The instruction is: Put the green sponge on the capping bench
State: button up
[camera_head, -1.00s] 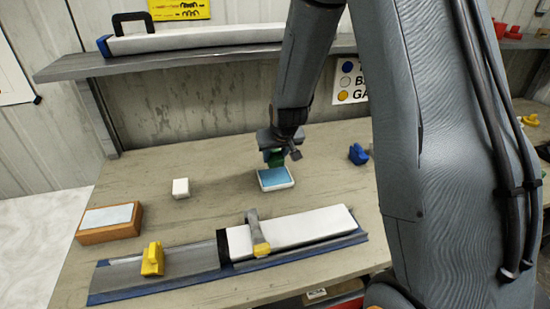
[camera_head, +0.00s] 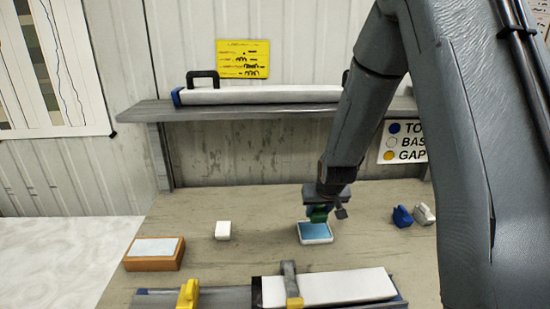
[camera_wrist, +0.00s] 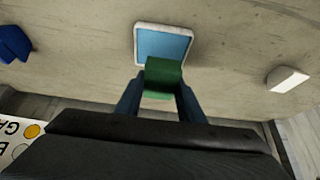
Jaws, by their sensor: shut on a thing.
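The green sponge (camera_wrist: 163,76) is between the two fingers of my gripper (camera_wrist: 160,98) in the wrist view. In the head view my gripper (camera_head: 320,208) points down over the wooden capping bench (camera_head: 262,255), with the green sponge (camera_head: 319,213) at its tip. A white tray with a blue pad (camera_head: 315,232) sits on the bench just below or beside the sponge. It also shows in the wrist view (camera_wrist: 163,42). I cannot tell whether the sponge touches the tray.
A white block (camera_head: 223,230) and an orange box with a pale top (camera_head: 154,253) stand left. Blue (camera_head: 402,216) and white (camera_head: 423,214) pieces stand right. A core liner in a rail (camera_head: 330,288) lies in front. A shelf (camera_head: 270,108) hangs behind.

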aim_at(424, 288)
jog(key=k, duration=1.4)
